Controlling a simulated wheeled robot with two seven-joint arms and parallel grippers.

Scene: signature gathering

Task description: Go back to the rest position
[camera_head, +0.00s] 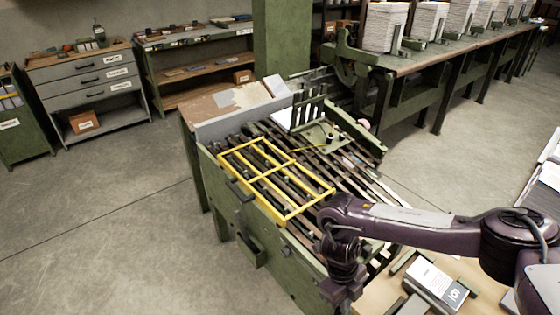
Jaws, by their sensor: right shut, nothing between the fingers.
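My right arm comes in from the right edge and reaches left across the front of the green slatted machine (222,172). Its wrist bends down, and my right gripper (340,296) hangs at the machine's near right corner, beside a light wooden surface (378,293). The gripper is small and dark here, with its fingers shut and nothing held between them. The forearm hides part of the machine's near slats. My left gripper is not in view.
A yellow frame (273,168) lies over the machine's slats. Booklets (436,283) lie on the wooden surface below my forearm. A long table (440,57) with paper stacks stands at the back right. Drawers (88,82) and shelves stand at the back left. The left floor is clear.

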